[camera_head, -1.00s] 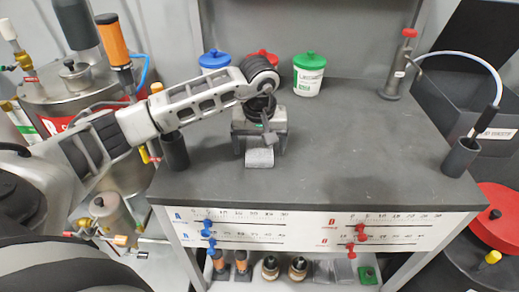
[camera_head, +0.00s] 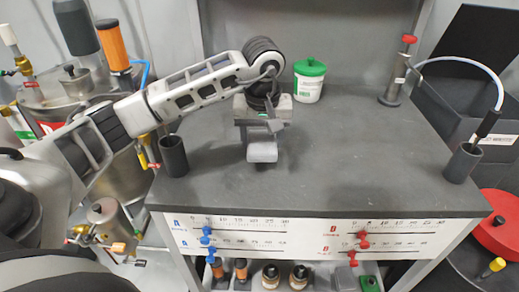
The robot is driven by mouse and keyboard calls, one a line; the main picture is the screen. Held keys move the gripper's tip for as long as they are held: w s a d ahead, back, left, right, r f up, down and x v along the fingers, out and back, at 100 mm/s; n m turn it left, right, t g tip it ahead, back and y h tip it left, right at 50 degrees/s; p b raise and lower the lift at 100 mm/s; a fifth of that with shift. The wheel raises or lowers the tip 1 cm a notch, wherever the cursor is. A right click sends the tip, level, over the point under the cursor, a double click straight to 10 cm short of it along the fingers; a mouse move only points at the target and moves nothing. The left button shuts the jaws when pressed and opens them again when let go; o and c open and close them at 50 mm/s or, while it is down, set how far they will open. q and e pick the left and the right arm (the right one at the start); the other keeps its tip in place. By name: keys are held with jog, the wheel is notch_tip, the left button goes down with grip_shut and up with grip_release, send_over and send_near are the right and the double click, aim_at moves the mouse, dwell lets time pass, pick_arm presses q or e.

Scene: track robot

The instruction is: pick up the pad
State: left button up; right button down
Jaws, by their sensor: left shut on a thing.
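The pad (camera_head: 262,152) is a small light grey block near the middle-left of the dark grey table top (camera_head: 350,160). My left gripper (camera_head: 262,136) reaches over the table from the left, points down and is shut on the pad. Only the front part of the pad shows below the gripper. It appears held a little above the table top, with a dark patch under it. My right gripper is not in view.
A white tub with a green lid (camera_head: 309,80) stands behind the gripper. A dark cup (camera_head: 173,156) is at the table's left edge, another cup (camera_head: 462,162) at the right. A red-topped pump (camera_head: 397,75) stands at the back right. The table's middle is clear.

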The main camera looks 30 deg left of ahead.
aim_at(275, 147)
pick_arm(q)
jog(key=d+r, duration=0.3)
jog(key=r, duration=0.1)
jog(key=shift+s+d+r, duration=0.1)
jog(key=shift+s+d, duration=0.25)
jog(key=shift+d, duration=0.05)
jog(key=s+d+r, duration=0.2)
jog(key=d+r, duration=0.2)
jog(key=d, duration=0.5)
jog(key=shift+s+r+b, duration=0.25)
jog(key=shift+b, duration=0.05)
jog(key=shift+o, duration=0.8)
jog(key=shift+c, duration=0.5)
